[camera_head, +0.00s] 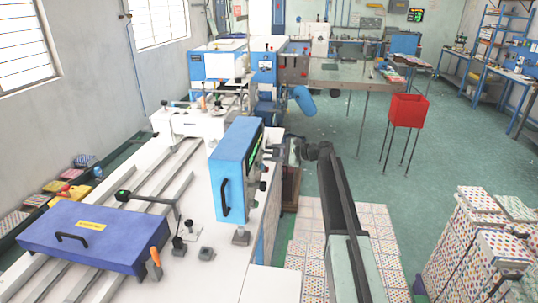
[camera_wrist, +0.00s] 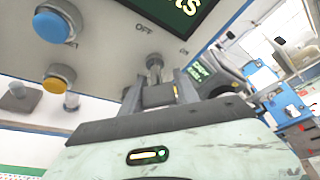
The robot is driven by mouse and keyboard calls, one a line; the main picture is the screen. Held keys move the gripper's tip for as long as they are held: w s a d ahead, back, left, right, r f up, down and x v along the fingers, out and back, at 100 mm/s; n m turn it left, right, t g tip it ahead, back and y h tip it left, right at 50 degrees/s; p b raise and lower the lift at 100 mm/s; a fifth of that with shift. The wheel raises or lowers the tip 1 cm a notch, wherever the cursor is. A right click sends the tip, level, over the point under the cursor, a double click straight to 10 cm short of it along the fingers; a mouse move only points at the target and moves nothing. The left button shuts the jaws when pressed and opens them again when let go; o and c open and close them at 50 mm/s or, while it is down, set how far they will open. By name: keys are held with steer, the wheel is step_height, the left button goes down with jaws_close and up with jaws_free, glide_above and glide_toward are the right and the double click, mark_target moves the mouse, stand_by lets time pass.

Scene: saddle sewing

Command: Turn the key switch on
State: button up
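The blue control box (camera_head: 232,165) stands on the white machine in the head view, its panel facing right. The wrist view shows that panel (camera_wrist: 105,55) close and tilted, with the labels OFF and ON. The metallic key switch (camera_wrist: 154,65) sits between these labels. My gripper (camera_wrist: 158,88) is just in front of it, with its two fingers apart on either side of the key's line. I cannot tell whether they touch the key. In the head view my gripper (camera_head: 279,153) is beside the panel, small and dark.
A blue button (camera_wrist: 58,22) and a yellow button (camera_wrist: 60,76) stick out of the panel left of the key switch. A green-lit display (camera_wrist: 170,12) is above. Stacked patterned boxes (camera_head: 480,245) are at lower right.

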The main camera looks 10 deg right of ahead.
steer(key=o, duration=0.3)
steer(key=shift+d, duration=0.1)
steer(key=p+v, duration=0.2)
steer(key=v, duration=0.5)
steer(key=shift+s+d, duration=0.2)
steer(key=shift+s, duration=0.05)
